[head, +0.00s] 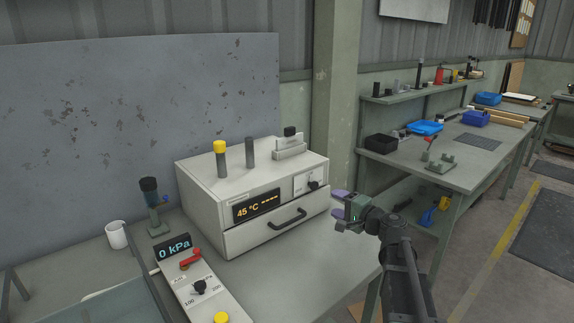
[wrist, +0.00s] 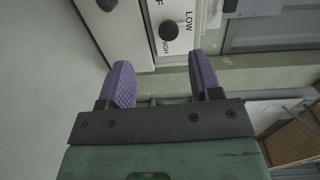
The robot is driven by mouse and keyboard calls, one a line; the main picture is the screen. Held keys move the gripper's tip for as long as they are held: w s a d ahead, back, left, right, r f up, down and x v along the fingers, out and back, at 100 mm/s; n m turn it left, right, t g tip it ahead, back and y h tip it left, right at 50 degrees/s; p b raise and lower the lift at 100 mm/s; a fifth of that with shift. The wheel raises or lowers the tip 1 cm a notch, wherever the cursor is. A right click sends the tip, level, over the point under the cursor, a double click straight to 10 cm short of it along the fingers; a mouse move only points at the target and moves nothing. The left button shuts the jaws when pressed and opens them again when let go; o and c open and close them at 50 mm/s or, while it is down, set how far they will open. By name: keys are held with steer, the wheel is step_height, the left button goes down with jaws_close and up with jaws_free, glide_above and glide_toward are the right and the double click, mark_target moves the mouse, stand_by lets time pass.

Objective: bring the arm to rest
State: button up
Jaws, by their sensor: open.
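My arm reaches up from the lower right in the head view. My gripper (head: 339,210) is in the air to the right of the white oven-like box, near the right edge of the bench. Its two purple fingers are spread apart with nothing between them. In the wrist view the fingers of my gripper (wrist: 160,83) also stand apart and empty. Beyond them the wrist view shows the front of the white box (wrist: 118,30) with its black knob (wrist: 168,31) and the LOW label.
The white box (head: 205,205) stands on the bench, with a drawer handle (head: 288,219) on its front. A kPa panel (head: 215,300), a white mug (head: 116,235) and a dark-topped stand (head: 152,205) are to its left. A second workbench (head: 398,160) is at the right, with floor beyond.

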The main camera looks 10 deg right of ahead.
steer(key=s+a+f+n+g+p, duration=0.1)
steer(key=s+a+n+g+p, duration=0.1)
steer(key=s+a+g, duration=0.1)
steer(key=s+a+f+n+g+h+p, duration=0.1)
steer(key=s+a+f+n+g+p, duration=0.1)
steer(key=s+a, duration=0.3)
steer(key=s+a+f+n+g+h+p, duration=0.1)
steer(key=s+a+n+g+p, duration=0.1)
steer(key=s+a+n+g, duration=0.2)
steer(key=shift+s+a+f+g+p, duration=0.15)
steer(key=shift+s+g+p, duration=0.1)
steer(key=shift+s, duration=0.2)
steer(key=shift+s+a+f+g+p, duration=0.1)
steer(key=shift+s+g, duration=0.15)
steer(key=shift+s, duration=0.15)
steer(key=s+h, duration=0.1)
steer(key=s+n+g+h+p, duration=0.1)
steer(key=s, duration=0.1)
steer(key=s+f+g+h, duration=0.1)
steer(key=s, duration=0.1)
steer(key=shift+s+f+n+p, duration=0.1)
steer(key=shift+n+p, duration=0.2)
steer(key=shift+p, duration=0.05)
steer(key=s+d+n+g+h+p, duration=0.1)
steer(key=s+d+g+h, duration=0.1)
steer(key=s, duration=0.4)
steer(key=shift+d+f+g+h, duration=0.3)
steer(key=shift+d+h, duration=0.15)
steer(key=shift+h, duration=0.75)
